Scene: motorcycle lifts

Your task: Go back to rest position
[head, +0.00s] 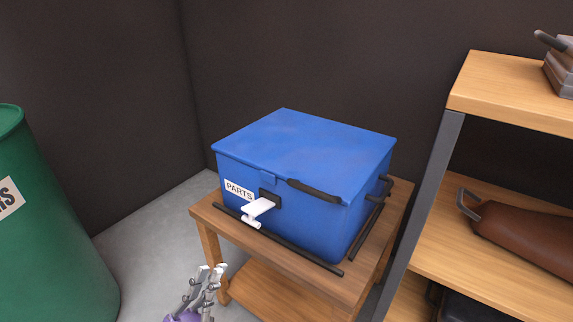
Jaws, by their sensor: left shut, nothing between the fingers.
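My left gripper (212,272) shows at the bottom of the head view, left of centre. It is shut and empty, in front of the small wooden table (275,254) and apart from it as far as I can see. Its grey fingers point upward, with a purple part below at the frame's edge. My right gripper is not in view. A blue box (290,160) with a "PARTS" label stands on the table with its lid down. A white latch handle (258,210) sticks out from its front.
A green drum (45,230) stands at the left. A wooden shelf unit (490,90) with a grey post stands at the right, with a brown bag-like item (525,235) on its middle shelf. Dark walls close off the back. Bare grey floor (150,235) lies between drum and table.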

